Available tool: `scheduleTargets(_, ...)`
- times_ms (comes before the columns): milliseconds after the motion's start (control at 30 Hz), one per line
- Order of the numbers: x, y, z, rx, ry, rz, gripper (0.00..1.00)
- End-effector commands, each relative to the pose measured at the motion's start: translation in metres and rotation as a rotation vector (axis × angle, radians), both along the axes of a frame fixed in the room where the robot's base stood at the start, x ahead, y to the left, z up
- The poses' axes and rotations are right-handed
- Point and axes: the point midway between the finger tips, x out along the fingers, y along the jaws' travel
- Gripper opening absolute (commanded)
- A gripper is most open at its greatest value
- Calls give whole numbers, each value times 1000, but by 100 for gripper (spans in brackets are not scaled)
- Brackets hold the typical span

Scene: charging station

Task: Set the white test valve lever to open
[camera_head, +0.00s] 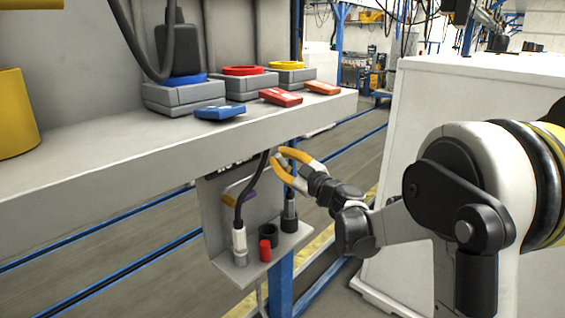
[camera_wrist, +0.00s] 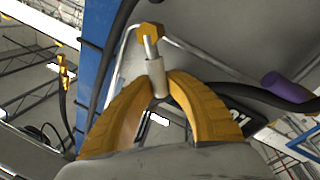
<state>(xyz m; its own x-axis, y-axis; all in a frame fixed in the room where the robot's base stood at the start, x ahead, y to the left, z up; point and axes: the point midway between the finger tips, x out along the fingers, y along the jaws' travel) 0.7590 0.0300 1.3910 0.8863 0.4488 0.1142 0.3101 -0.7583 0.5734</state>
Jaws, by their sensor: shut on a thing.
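My gripper (camera_head: 278,158) is at the upper right of the grey panel under the shelf. In the wrist view its two yellow fingers (camera_wrist: 160,88) are closed around a whitish-grey sleeve (camera_wrist: 156,70), which appears to be the white test valve lever. A thin metal rod joins the sleeve to an orange hexagonal piece (camera_wrist: 150,30). The lever's angle against the valve's open mark cannot be told. In the head view the fingers largely hide the lever.
A purple handle (camera_wrist: 287,86) is beside the held lever. Below, a small ledge (camera_head: 240,272) carries a cable plug (camera_head: 239,246), a red cap (camera_head: 265,250) and dark sockets. The shelf (camera_head: 120,150) overhangs the panel. A white cabinet (camera_head: 405,190) stands at right.

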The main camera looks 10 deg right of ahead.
Motion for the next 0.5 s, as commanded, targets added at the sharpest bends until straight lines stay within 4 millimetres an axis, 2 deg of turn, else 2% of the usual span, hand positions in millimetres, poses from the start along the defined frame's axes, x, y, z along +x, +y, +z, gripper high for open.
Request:
scheduleTargets(33, -2, 2, -6, -34, -25, -1, 0)
scheduleTargets(500, -12, 15, -27, -396, -288, -1, 0)
